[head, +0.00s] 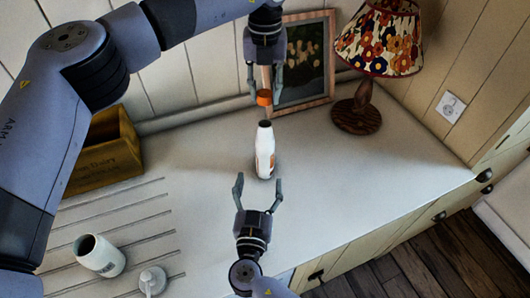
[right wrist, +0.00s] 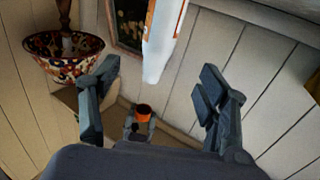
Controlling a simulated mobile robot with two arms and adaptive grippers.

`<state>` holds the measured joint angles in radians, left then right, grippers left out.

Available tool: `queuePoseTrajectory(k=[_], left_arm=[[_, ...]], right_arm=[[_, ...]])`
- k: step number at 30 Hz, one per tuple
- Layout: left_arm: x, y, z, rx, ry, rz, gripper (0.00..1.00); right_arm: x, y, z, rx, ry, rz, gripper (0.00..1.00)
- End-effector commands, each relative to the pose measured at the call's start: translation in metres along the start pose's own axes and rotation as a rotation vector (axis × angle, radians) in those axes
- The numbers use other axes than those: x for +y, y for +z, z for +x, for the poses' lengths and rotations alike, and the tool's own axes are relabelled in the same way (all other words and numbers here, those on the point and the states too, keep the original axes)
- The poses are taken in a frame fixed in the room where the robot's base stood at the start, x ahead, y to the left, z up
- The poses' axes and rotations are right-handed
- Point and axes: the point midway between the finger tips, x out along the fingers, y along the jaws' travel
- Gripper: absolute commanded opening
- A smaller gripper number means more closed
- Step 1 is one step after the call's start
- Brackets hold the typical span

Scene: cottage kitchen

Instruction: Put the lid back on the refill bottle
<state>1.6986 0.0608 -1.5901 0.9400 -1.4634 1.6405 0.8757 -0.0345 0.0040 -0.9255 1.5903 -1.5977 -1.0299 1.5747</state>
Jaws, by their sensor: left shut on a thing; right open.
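The white refill bottle (head: 263,152) with an orange-marked label stands on the pale counter, its dark mouth uncovered. It also shows in the right wrist view (right wrist: 160,45), cut off by the top edge. My left gripper (head: 265,90) is shut on the orange lid (head: 264,98), above and behind the bottle's mouth and apart from it. The lid also shows in the right wrist view (right wrist: 144,109). My right gripper (head: 258,190) is open and empty on the near side of the bottle, its fingers spread toward the bottle without closing on it.
A patterned lamp (head: 382,40) stands at the back right, beside a framed picture (head: 305,60) against the wall. A wooden crate (head: 105,155) stands at the left. A white jar (head: 100,256) and a small pale round piece (head: 152,279) are front left. The counter right of the bottle is clear.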

Motion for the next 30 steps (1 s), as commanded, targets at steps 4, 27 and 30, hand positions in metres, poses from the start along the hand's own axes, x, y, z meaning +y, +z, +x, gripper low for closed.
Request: queuePoseTrajectory(k=[4,27,30], left_arm=[[0.0,0.0,0.0,0.0,0.0,0.0,0.23],[0.0,0.0,0.0,0.0,0.0,0.0,0.23],[0.0,0.0,0.0,0.0,0.0,0.0,0.23]], right_arm=[[0.001,0.0,0.013,0.002,0.002,-0.001,0.69],[0.0,-0.001,0.119,0.001,0.001,0.0,0.69],[0.0,0.0,0.12,0.0,0.001,0.001,0.69]])
